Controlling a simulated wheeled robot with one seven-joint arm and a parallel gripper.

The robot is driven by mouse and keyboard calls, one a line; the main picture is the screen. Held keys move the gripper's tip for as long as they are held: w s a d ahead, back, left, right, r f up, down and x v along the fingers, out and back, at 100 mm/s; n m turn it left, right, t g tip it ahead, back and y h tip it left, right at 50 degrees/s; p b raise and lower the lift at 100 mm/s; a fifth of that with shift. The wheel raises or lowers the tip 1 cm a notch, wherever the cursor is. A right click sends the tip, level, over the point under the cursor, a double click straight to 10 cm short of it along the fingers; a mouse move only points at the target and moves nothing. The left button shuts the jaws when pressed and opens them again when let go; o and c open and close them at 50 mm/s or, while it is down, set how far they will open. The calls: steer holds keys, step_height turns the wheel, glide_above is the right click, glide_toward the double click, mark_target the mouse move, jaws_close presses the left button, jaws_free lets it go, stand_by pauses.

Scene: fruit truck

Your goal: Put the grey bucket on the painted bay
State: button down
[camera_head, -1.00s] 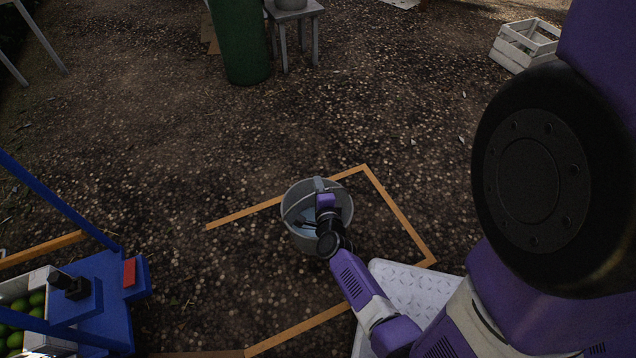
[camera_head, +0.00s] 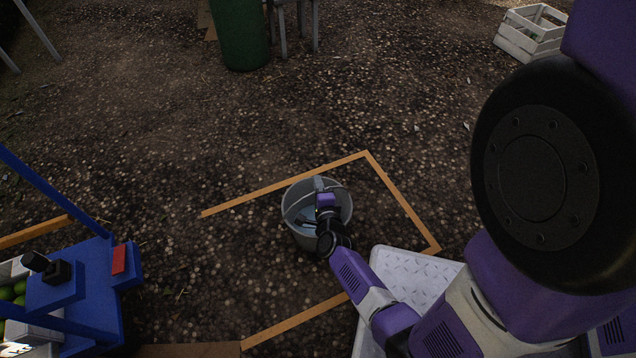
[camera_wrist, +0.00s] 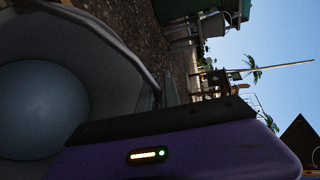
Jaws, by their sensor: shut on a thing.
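The grey bucket (camera_head: 297,226) is upright in the head view, with its handle raised and a pale blue-grey inside. It appears within the painted bay (camera_head: 403,204), an orange outline on the dark ground. I cannot tell whether its base touches the ground. My gripper (camera_head: 320,188) is over the bucket and shut on its handle; my arm hides part of the rim. In the wrist view the bucket's inside (camera_wrist: 45,100) fills the left, tilted by the camera's angle.
A white textured plate (camera_head: 410,275) lies by the bay's near right corner. A blue frame with a red block (camera_head: 119,259) and green fruit (camera_head: 14,290) is at lower left. A green barrel (camera_head: 239,35) and a white crate (camera_head: 532,33) stand far back. Ground beyond the bay is clear.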

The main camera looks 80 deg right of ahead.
steer(key=shift+d+r, duration=0.15)
steer(key=c, duration=2)
jaws_free()
steer(key=shift+f, duration=0.2)
steer(key=o, duration=0.4)
steer(key=shift+o, duration=0.2)
